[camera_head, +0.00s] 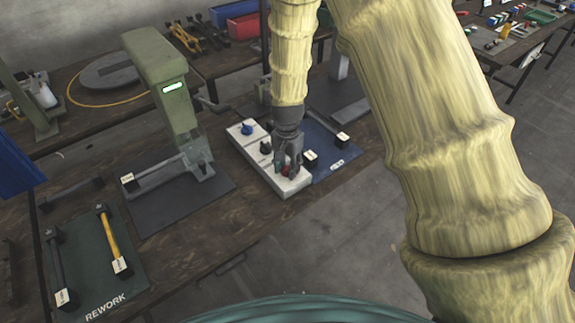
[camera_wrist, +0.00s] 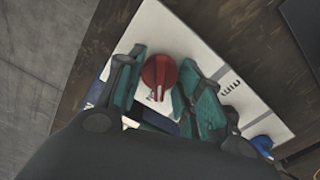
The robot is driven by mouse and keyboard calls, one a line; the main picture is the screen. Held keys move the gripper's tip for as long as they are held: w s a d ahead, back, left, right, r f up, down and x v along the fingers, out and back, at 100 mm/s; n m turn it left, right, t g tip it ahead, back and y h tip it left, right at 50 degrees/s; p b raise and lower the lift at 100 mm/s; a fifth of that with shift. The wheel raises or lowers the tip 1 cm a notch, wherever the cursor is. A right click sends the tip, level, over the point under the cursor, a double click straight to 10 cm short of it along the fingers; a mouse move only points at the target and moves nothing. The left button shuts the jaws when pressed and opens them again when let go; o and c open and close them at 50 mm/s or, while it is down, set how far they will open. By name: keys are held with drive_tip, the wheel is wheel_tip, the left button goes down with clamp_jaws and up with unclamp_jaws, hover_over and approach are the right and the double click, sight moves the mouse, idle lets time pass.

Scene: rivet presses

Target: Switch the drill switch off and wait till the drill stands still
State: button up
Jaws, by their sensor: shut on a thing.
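My gripper (camera_head: 287,165) reaches down onto a white switch panel (camera_head: 238,138) on the workbench. Its fingers are shut on a red rotary knob (camera_head: 286,171) near the panel's front end. In the wrist view the red knob (camera_wrist: 160,72) lies between the teal finger pads of my gripper (camera_wrist: 161,82), with its raised bar running along the picture. Which switch belongs to the drill cannot be read. I cannot make out a drill or its spindle for sure, so whether it turns does not show.
A black knob (camera_head: 265,147) and a blue knob (camera_head: 246,129) sit further back on the panel. A green press (camera_head: 160,75) with a lit display stands to the left. A blue mat (camera_head: 325,160) with labelled blocks lies right of the panel. A REWORK mat (camera_head: 90,255) holds handled tools.

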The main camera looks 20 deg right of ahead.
sight(288, 166)
drive_tip(key=n, duration=0.5)
drive_tip(key=shift+n+p, duration=0.3)
drive_tip(key=shift+p, duration=0.05)
drive_tip(key=n, duration=0.5)
drive_tip(key=shift+n, duration=0.4)
drive_tip(key=o, duration=1)
drive_tip(key=shift+o, duration=0.2)
drive_tip(key=shift+r, duration=0.15)
wheel_tip(288, 166, up, 12)
drive_tip(key=shift+d, duration=0.1)
